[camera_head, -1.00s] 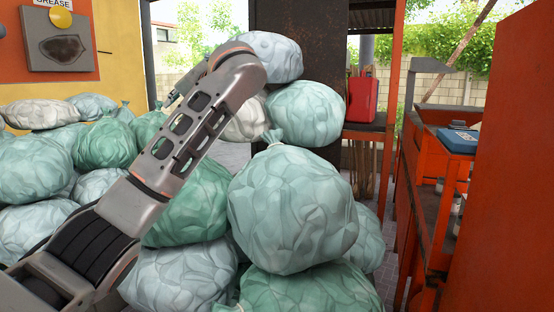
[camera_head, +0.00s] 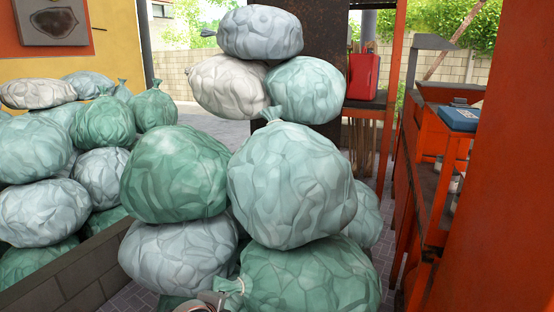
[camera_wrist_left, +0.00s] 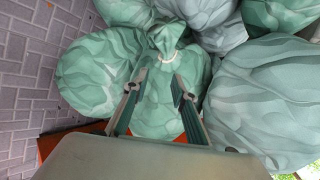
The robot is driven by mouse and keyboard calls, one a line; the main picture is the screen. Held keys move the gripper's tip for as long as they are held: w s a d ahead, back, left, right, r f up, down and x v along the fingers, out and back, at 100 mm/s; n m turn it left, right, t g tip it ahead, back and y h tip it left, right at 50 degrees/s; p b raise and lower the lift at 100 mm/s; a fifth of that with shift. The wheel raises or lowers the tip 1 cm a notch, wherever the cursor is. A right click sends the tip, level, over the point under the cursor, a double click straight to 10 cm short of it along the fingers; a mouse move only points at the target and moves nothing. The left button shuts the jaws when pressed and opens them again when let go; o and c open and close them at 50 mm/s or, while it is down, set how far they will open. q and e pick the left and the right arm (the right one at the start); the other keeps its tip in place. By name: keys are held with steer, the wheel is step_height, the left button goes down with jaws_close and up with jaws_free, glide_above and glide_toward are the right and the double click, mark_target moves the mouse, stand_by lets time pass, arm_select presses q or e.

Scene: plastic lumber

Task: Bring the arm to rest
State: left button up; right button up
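My left gripper (camera_wrist_left: 157,86) shows in the left wrist view with its two fingers spread apart. A green tied bag (camera_wrist_left: 158,108) lies beyond and between the fingers, its gathered neck with a pale tie just past the fingertips. I cannot tell whether the fingers touch it. Nothing is clamped between them. In the head view only a small grey piece, probably of my left arm, shows at the bottom edge, beside the tied neck of a green bag (camera_head: 310,280). My right gripper is in neither view.
Filled bags are piled in the middle, including a large pale-green one (camera_head: 290,185) and a grey-blue one (camera_head: 262,32) on top. More bags (camera_head: 35,150) lie behind a low grey wall (camera_head: 75,275) at left. An orange workbench (camera_head: 425,190) and a red canister (camera_head: 363,77) stand at right.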

arm_select(q)
steer(key=s+a+f+n+h, duration=0.1)
steer(key=s+f+n, duration=0.35)
steer(key=s, duration=0.35)
steer(key=s+f+n, duration=0.4)
steer(key=s+f, duration=0.2)
steer(key=s, duration=0.1)
steer(key=s+a+f+n+t+h, duration=0.1)
steer(key=s+a+n, duration=0.2)
steer(key=s+n, duration=0.4)
steer(key=s, duration=0.9)
steer(key=shift+s+f+n, duration=0.15)
steer(key=shift+f+n, duration=0.15)
steer(key=shift+n, duration=0.05)
